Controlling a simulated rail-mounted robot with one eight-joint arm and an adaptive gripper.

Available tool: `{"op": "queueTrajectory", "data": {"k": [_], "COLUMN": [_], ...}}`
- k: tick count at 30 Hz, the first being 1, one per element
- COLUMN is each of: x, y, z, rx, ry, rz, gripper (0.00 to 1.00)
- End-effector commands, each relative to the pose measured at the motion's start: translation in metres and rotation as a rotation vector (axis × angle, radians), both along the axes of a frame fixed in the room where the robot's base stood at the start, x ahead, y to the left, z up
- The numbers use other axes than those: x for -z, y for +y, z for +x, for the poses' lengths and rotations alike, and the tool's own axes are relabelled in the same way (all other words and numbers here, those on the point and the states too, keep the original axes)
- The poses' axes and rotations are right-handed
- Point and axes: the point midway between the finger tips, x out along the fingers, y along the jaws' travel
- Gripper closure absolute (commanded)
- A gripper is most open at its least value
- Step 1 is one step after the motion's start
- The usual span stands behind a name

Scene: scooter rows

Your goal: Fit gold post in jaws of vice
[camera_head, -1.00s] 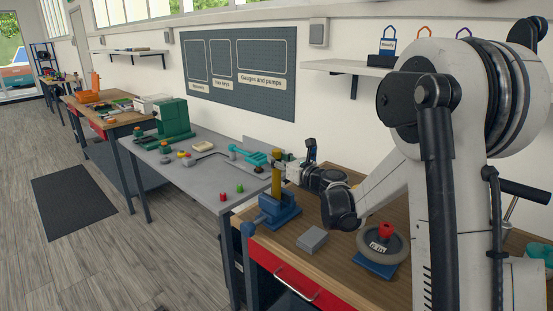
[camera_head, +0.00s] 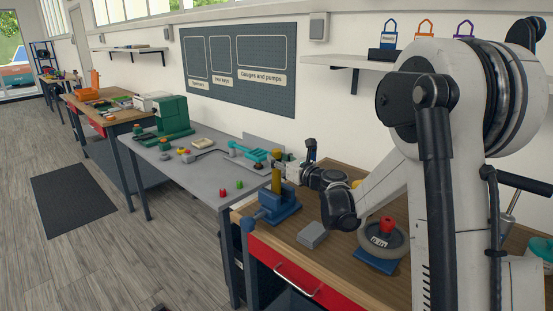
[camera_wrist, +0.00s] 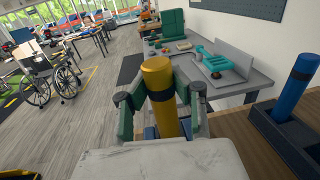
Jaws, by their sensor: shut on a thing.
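The gold post (camera_head: 277,173) stands upright in the head view, directly over the blue vice (camera_head: 277,206) on the wooden bench. Its lower end meets the vice at the jaws; I cannot tell how deep it sits between them. My gripper (camera_wrist: 162,108) is shut on the gold post, which also shows in the wrist view (camera_wrist: 158,85) between the two green fingers, with a dark band around it. Part of the blue vice shows low behind the post in the wrist view. The post's lower end is hidden there.
A grey block (camera_head: 312,235) and a wheel on a blue stand (camera_head: 382,245) are on the wooden bench (camera_head: 345,258). A grey table (camera_head: 190,178) with small coloured parts adjoins on the left. In the wrist view a blue cylinder (camera_wrist: 294,85) stands in a dark holder at right.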

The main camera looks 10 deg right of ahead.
Motion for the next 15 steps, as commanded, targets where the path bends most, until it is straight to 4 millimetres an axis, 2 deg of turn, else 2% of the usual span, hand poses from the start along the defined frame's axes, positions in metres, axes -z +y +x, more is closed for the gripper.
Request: {"op": "queueTrajectory", "data": {"k": [15], "x": [0.0102], "y": [0.0], "z": [0.0], "rx": [0.0], "ry": [0.0], "rz": [0.0], "gripper": [1.0]}}
